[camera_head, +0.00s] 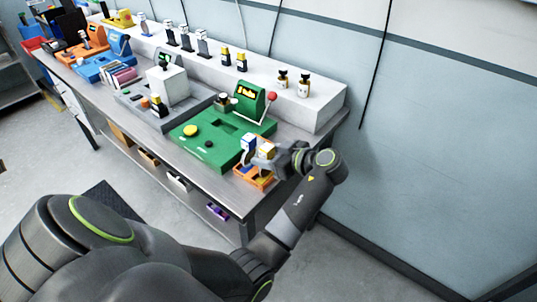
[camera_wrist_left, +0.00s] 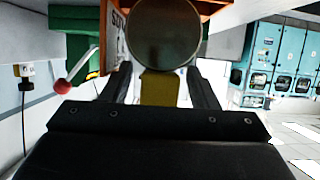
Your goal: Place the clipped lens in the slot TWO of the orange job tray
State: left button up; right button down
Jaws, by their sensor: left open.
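The orange job tray (camera_head: 258,182) stands at the near right corner of the bench, with white, blue and yellow parts in it. Its orange edge shows at the top of the left wrist view (camera_wrist_left: 207,8). My left gripper (camera_head: 279,158) is at the tray's right side. In the left wrist view its two dark fingers (camera_wrist_left: 162,84) stand apart, on either side of a yellow clip (camera_wrist_left: 160,89). A round dark lens (camera_wrist_left: 165,32) shows just beyond the clip. The lens hides much of the tray, and I cannot read the slot marks. My right gripper is not in view.
A green station (camera_head: 218,143) with a lit display and a red-knobbed lever (camera_head: 271,97) stands just left of the tray. A white raised shelf (camera_head: 322,105) with several small modules runs along the wall. Grey, blue and orange stations fill the far bench.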

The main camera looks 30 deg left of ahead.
pick_arm(q)
jog(key=shift+r, duration=0.15)
jog(key=shift+d, duration=0.35)
jog(key=b+v, duration=0.2)
jog(key=v, duration=0.4)
jog(key=shift+d+r, duration=0.25)
jog(key=shift+d, duration=0.05)
